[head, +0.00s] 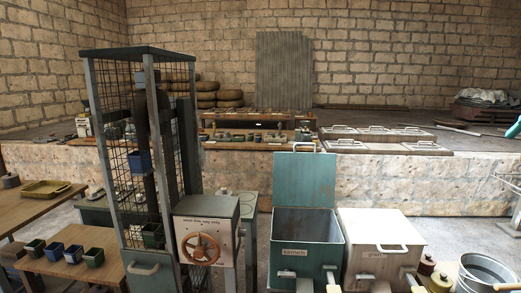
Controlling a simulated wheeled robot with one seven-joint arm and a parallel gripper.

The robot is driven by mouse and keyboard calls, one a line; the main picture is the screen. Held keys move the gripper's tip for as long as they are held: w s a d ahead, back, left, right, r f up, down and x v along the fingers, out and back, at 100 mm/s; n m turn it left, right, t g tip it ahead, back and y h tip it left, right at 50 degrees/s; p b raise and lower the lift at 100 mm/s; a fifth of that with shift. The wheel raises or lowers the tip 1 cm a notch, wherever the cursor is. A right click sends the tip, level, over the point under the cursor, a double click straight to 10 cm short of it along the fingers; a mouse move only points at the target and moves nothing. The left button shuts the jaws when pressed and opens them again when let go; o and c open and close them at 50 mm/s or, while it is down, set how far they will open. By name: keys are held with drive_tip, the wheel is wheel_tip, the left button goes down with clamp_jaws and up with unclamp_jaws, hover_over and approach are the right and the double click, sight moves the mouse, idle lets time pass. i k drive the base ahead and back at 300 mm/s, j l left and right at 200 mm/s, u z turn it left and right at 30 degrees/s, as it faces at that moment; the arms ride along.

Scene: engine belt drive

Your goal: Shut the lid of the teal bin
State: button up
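The teal bin (305,249) stands on the floor right of the picture's middle, with a small pale label on its front. Its lid (304,180) is open and stands upright at the back edge, with a pale handle (304,145) along its top. The grey inside of the bin shows and no contents can be made out.
A pale bin (378,232) with its lid down stands close on the right of the teal bin. A wire-mesh cage with a machine box and red-brown handwheel (199,248) stands to the left. Small yellow-topped canisters (440,282) and a metal bucket (484,275) stand at right.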

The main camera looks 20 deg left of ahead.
sight(301, 180)
drive_tip(key=u, duration=0.8)
drive_tip(key=i+j+z, duration=0.2)
drive_tip(key=i+j, duration=0.35)
drive_tip(key=i, duration=0.05)
